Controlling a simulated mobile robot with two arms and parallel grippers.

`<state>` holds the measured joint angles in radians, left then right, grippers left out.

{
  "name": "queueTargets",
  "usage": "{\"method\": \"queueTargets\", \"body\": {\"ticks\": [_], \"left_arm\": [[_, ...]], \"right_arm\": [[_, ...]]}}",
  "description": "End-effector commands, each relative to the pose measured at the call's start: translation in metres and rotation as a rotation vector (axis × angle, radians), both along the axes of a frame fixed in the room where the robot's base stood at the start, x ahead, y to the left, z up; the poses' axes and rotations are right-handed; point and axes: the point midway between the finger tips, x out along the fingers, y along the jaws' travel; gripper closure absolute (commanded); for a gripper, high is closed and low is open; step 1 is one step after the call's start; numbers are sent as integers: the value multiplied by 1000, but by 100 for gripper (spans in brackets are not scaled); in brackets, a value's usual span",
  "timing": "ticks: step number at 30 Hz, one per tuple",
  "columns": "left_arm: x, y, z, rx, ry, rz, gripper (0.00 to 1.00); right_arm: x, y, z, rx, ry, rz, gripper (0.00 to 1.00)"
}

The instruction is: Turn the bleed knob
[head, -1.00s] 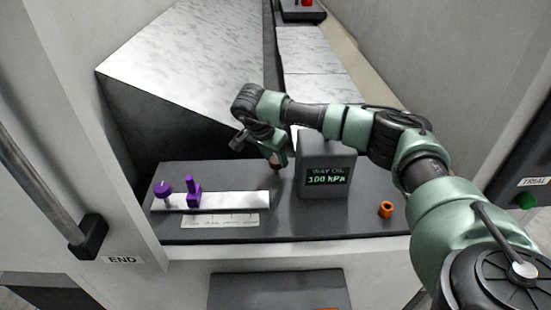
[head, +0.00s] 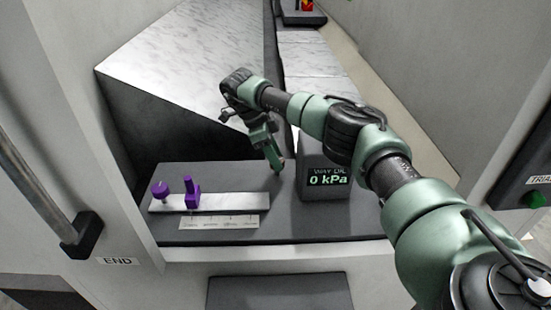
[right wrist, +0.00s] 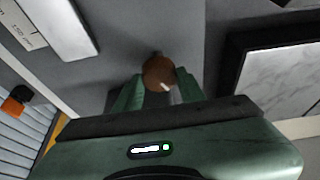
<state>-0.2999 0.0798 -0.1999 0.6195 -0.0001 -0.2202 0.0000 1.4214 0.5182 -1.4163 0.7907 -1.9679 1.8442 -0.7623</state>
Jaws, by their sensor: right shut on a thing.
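The bleed knob (right wrist: 159,72) is a round brown knob with a pale mark, seen in the right wrist view between my right gripper's (right wrist: 158,88) two green fingers. The fingers are shut on it. In the head view my right gripper (head: 278,168) reaches down to the dark deck just left of the gauge box, and its fingers hide the knob. The gauge box (head: 325,180) reads "WAY OIL 0 kPa". My left gripper is not in view.
A pale plate (head: 235,202) with two purple parts (head: 192,192) stands left on the dark deck, behind a ruled scale strip (head: 219,222). Pale marbled surfaces (head: 190,60) lie behind. Cabinet walls close in both sides. The front strip of deck (head: 300,225) is clear.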

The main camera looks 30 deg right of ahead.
Motion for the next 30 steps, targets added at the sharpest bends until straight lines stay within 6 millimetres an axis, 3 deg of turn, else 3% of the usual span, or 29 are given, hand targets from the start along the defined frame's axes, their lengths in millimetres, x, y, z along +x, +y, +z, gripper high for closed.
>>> {"method": "queueTargets", "body": {"ticks": [15, 30], "left_arm": [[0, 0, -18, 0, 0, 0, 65], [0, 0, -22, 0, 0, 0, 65]], "right_arm": [[2, -2, 0, -1, -4, -373, 100], [2, -2, 1, 0, -2, -461, 100]]}}
